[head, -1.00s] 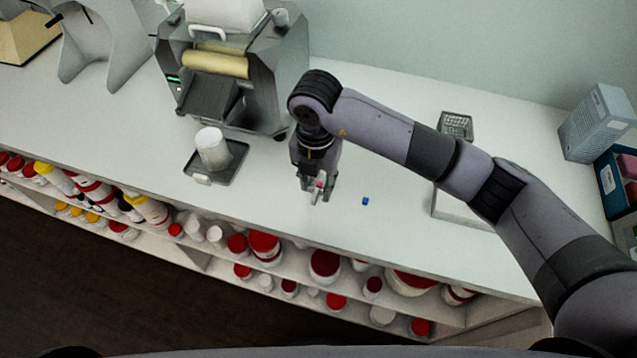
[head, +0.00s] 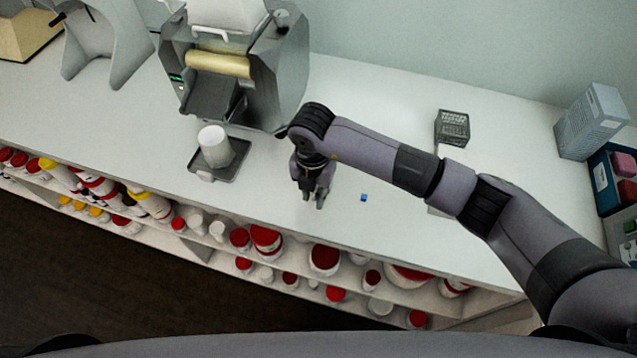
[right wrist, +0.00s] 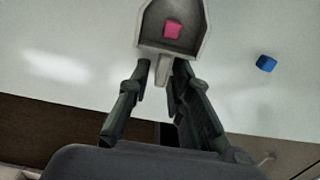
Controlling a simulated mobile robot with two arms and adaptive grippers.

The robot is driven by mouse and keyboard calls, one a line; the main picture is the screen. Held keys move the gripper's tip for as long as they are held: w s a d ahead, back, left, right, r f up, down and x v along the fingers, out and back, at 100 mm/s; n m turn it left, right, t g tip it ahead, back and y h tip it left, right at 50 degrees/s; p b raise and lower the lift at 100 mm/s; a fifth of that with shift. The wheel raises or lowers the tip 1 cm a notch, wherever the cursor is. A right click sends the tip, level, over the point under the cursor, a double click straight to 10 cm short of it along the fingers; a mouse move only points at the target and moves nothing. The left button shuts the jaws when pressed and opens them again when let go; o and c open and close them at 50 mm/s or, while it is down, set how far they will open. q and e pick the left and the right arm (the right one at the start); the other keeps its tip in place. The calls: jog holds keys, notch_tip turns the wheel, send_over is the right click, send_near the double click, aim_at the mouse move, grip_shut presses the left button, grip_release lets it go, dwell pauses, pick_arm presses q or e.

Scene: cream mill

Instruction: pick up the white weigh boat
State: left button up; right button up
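The white weigh boat (right wrist: 148,28) shows in the right wrist view as a pale scoop-shaped dish with a short handle. A pink cube (right wrist: 173,29) lies in it. My right gripper (right wrist: 160,68) is open, with one finger on each side of the handle. A gap shows between the left finger and the handle; the right finger is close to it, and I cannot tell if they touch. In the head view my right gripper (head: 313,198) points down at the counter and hides the boat. My left gripper is not in view.
A small blue cube (head: 363,197) lies on the counter right of the gripper. A grey tray (head: 205,174) with a white cup (head: 214,147) stands left, before the mill (head: 240,75). A dark rack (head: 453,127) stands behind the arm. Shelves of jars lie below the counter edge.

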grip_shut()
jog(key=shift+r, duration=0.1)
